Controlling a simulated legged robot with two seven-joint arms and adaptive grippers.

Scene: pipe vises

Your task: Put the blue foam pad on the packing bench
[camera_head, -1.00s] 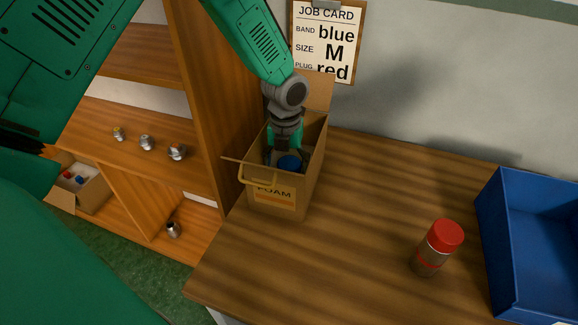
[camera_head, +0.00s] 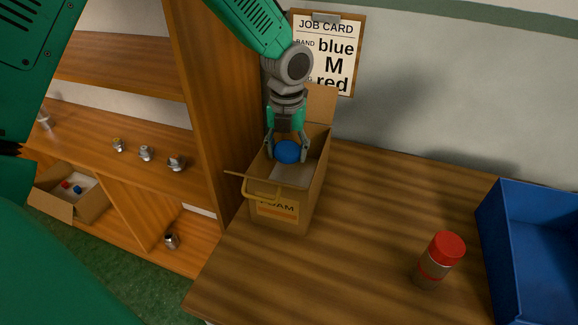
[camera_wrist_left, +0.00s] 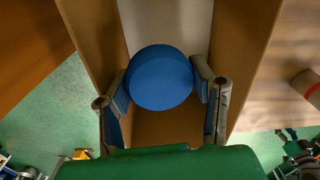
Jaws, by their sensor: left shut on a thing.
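The blue foam pad (camera_head: 287,152) is round and sits between the fingers of my left gripper (camera_head: 287,150), at the open top of the cardboard foam box (camera_head: 276,209). In the left wrist view the pad (camera_wrist_left: 160,77) is held between both fingertips of the gripper (camera_wrist_left: 163,85), with the box walls (camera_wrist_left: 243,50) on either side. The box stands at the left end of the wooden packing bench (camera_head: 355,235). My right gripper is not in view.
A red-capped can (camera_head: 438,260) stands on the bench, and a blue bin (camera_head: 540,250) is at its right end. A job card (camera_head: 328,60) hangs on the wall. Shelves (camera_head: 115,120) with small metal fittings stand left. The middle of the bench is clear.

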